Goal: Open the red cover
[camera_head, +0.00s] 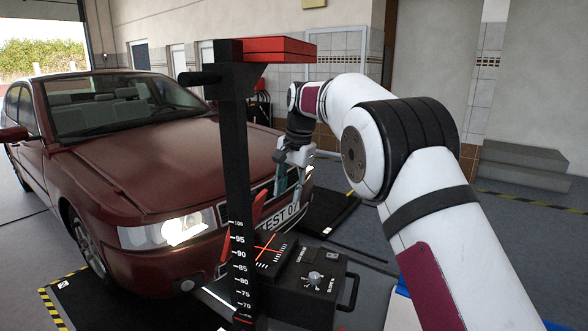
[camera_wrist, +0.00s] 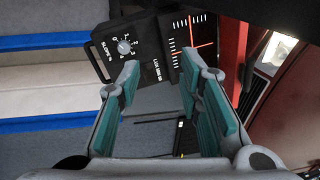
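A red panel (camera_head: 258,206), which looks like the red cover, stands up at the far edge of the black box (camera_head: 310,285), partly hidden by the black post. In the wrist view a red panel (camera_wrist: 233,50) shows at the right, beside the black screen (camera_wrist: 196,45) with its red cross. The screen is uncovered and also shows in the head view (camera_head: 268,250). My gripper (camera_head: 290,187) points down beyond the box, above and right of the panel. In the wrist view my gripper (camera_wrist: 160,75) is open, with nothing between its teal-padded fingers.
The black post (camera_head: 234,150) with a scale rises before my gripper, topped by a red housing (camera_head: 275,48) and a black handle. A dark red car (camera_head: 150,165) stands close at the left. A dial (camera_head: 314,278) sits on the box. Open grey floor lies at the right.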

